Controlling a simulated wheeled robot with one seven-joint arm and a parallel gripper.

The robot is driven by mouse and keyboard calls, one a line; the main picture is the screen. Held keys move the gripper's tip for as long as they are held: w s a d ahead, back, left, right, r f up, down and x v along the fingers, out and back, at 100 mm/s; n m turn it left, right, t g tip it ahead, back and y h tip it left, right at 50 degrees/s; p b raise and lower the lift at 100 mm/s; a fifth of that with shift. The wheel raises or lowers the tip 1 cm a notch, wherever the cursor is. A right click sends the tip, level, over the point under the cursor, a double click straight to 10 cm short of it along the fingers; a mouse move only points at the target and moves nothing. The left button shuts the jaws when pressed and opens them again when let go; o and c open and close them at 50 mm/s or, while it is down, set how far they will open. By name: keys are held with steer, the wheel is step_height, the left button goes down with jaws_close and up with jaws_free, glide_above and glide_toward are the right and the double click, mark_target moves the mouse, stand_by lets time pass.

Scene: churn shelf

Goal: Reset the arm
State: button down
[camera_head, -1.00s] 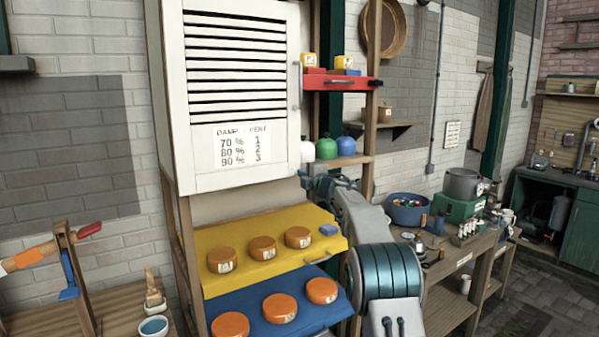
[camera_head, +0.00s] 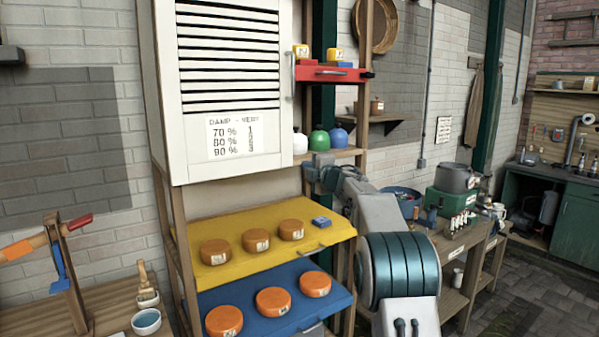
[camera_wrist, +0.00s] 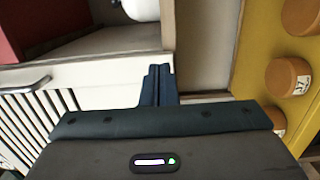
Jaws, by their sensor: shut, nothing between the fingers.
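My gripper (camera_wrist: 158,84) is shut and empty, its dark fingers together at the middle of the wrist view. In the head view my arm rises in front of the rack's right side, and its far end (camera_head: 322,172) is beside the right post, just below the shelf with the bottles. The fingers are too small to make out there. In the wrist view a white louvred door (camera_wrist: 30,120) lies to the left of the fingers and a yellow shelf (camera_wrist: 245,70) with orange cheeses (camera_wrist: 288,77) to the right. The fingers appear apart from both.
The white door (camera_head: 232,90) hangs above the yellow shelf (camera_head: 270,228) and blue shelf (camera_head: 252,305), both bearing cheeses. A red drawer (camera_head: 330,74) and a green bottle (camera_head: 320,138) are above my gripper. A workbench with a green box (camera_head: 450,205) stands to the right.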

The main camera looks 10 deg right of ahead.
steer(key=s+d, duration=0.2)
steer(key=d, duration=0.5)
steer(key=s+d+f+m+g+h, duration=0.1)
steer(key=s+d+m+g+h, duration=0.15)
steer(key=s+m+h, duration=1)
steer(key=s+a+f+m+g+y, duration=0.2)
steer(key=s+f, duration=0.5)
steer(key=s, duration=0.7)
steer(key=s+a+f+m+g+y, duration=0.2)
steer(key=s+a+f+m+g, duration=0.2)
steer(key=s+f, duration=0.4)
steer(key=s+a+f+m+g+y, duration=0.2)
steer(key=s+a+f+g, duration=0.3)
steer(key=s, duration=1.4)
step_height(320, 180, down, 3)
steer(key=shift+s+m+b, duration=0.35)
steer(key=shift+m+b, duration=0.1)
steer(key=shift+m, duration=0.2)
steer(key=c, duration=2.1)
jaws_free()
steer(key=shift+g, duration=0.25)
steer(key=shift+c, duration=0.2)
